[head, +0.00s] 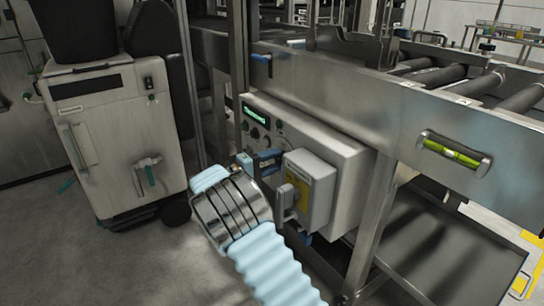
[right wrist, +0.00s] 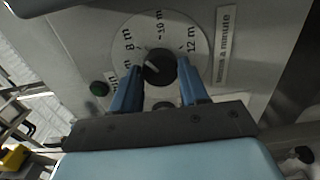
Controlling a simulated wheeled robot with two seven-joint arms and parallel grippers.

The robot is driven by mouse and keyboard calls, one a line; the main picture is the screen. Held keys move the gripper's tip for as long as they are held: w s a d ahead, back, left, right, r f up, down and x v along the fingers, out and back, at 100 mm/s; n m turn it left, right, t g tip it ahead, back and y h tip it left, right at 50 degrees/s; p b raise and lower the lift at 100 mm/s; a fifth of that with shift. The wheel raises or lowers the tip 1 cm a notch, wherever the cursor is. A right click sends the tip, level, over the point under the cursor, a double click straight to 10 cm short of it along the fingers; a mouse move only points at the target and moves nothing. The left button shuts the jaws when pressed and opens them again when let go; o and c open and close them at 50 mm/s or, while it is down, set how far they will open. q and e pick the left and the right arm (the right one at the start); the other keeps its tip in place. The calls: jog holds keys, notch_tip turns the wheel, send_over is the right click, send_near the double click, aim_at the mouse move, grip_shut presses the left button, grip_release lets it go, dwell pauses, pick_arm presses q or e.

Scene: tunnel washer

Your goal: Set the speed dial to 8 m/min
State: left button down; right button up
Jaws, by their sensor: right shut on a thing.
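The speed dial (right wrist: 160,66) is a black round knob on a pale round scale plate (right wrist: 197,60) in the right wrist view. The scale reads 8 m at upper left, 10 m at the top and 12 m at upper right, with a minute label beside it. A small pale mark on the knob seems to face left; its exact reading is unclear. My right gripper (right wrist: 159,74) has its blue fingers on both sides of the knob, shut on it. In the head view my right gripper (head: 266,160) is at the control panel (head: 333,152) and hides the dial. My left gripper is out of view.
A grey switch box (head: 318,185) stands out from the panel just right of my gripper. A green display (head: 254,115) is at the panel's upper left. A green button (right wrist: 99,89) is left of the dial. A steel roller conveyor (head: 400,105) runs above.

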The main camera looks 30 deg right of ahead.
jog(key=shift+n+p, duration=0.3)
jog(key=shift+n, duration=0.3)
jog(key=o, duration=1.1)
jog(key=shift+c, duration=0.2)
jog(key=shift+a, duration=0.1)
jog(key=s+a, duration=0.1)
jog(key=a, duration=1.2)
jog(key=shift+a+b, duration=0.35)
jog(key=shift+b, duration=0.05)
